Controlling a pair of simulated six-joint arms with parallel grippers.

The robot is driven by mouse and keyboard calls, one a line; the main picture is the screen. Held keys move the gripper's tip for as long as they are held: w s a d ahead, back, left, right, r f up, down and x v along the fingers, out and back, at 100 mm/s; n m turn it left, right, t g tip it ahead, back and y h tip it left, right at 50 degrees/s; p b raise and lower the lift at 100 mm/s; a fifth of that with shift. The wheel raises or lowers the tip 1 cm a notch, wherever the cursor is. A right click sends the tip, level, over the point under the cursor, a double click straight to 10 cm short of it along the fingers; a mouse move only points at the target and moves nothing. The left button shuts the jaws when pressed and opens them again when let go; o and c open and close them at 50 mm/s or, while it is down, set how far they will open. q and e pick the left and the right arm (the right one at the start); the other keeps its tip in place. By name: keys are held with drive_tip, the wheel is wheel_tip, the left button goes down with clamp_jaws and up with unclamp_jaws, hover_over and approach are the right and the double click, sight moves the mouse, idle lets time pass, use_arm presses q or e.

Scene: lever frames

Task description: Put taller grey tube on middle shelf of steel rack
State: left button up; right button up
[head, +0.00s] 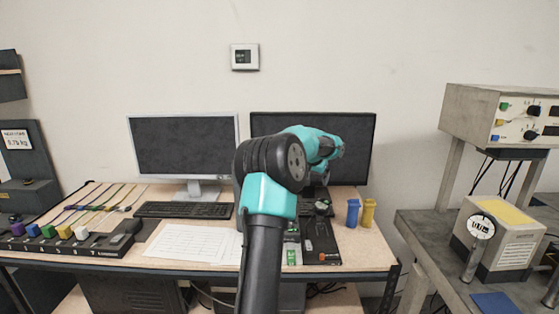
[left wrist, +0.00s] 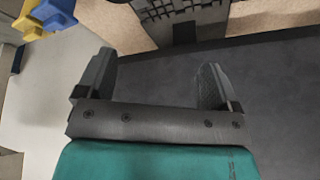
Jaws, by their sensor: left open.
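I cannot make out the steel rack or a pair of grey tubes in either view. A grey cylinder (head: 552,290) is cut off at the right edge of the head view; I cannot tell whether it is a tube. My left arm rises in the middle of the head view and bends over the desk; its gripper is mostly hidden behind the arm there. In the left wrist view my left gripper (left wrist: 156,62) is open, with nothing between its fingers. My right gripper is in neither view.
The desk (head: 377,252) holds two monitors, a keyboard (head: 183,210), papers (head: 195,244) and blue (head: 353,212) and yellow (head: 369,212) containers. A dark bench (head: 425,228) at right carries a gauge (head: 481,227) and a box (head: 508,240). A grey instrument (head: 478,112) stands above it.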

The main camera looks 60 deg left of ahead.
use_arm(q)
drive_tip(key=w+d+f+m+t+h, duration=0.1)
drive_tip(key=w+d+f+m+t, duration=0.25)
drive_tip(key=d, duration=0.65)
drive_tip(key=w+d+f+m+t+h, duration=0.15)
drive_tip(key=w+d+f, duration=0.35)
drive_tip(key=d, duration=0.6)
drive_tip(key=d+f+m+h, duration=0.1)
drive_tip(key=d+f, duration=0.2)
drive_tip(key=d, duration=0.4)
drive_tip(key=d+f+m+h, duration=0.1)
drive_tip(key=d+f+h, duration=0.15)
drive_tip(key=d, duration=0.45)
drive_tip(key=s+d+f+g, duration=0.2)
drive_tip(key=s+d+f, duration=0.2)
drive_tip(key=d+f, duration=0.4)
drive_tip(key=s+d+f+g, duration=0.1)
drive_tip(key=s+d+f, duration=0.4)
drive_tip(key=f, duration=0.6)
drive_tip(key=s+d+f+n+g, duration=0.1)
drive_tip(key=s+d+f+g, duration=0.1)
drive_tip(key=s+d+f, duration=0.2)
drive_tip(key=s+d+f+n+g+h, duration=0.1)
drive_tip(key=s+d+f+g, duration=0.2)
drive_tip(key=s+f, duration=0.4)
drive_tip(key=s+d, duration=0.1)
drive_tip(key=s, duration=0.2)
drive_tip(key=shift+s+d, duration=0.3)
drive_tip(key=shift+d, duration=0.05)
drive_tip(key=shift+f, duration=0.1)
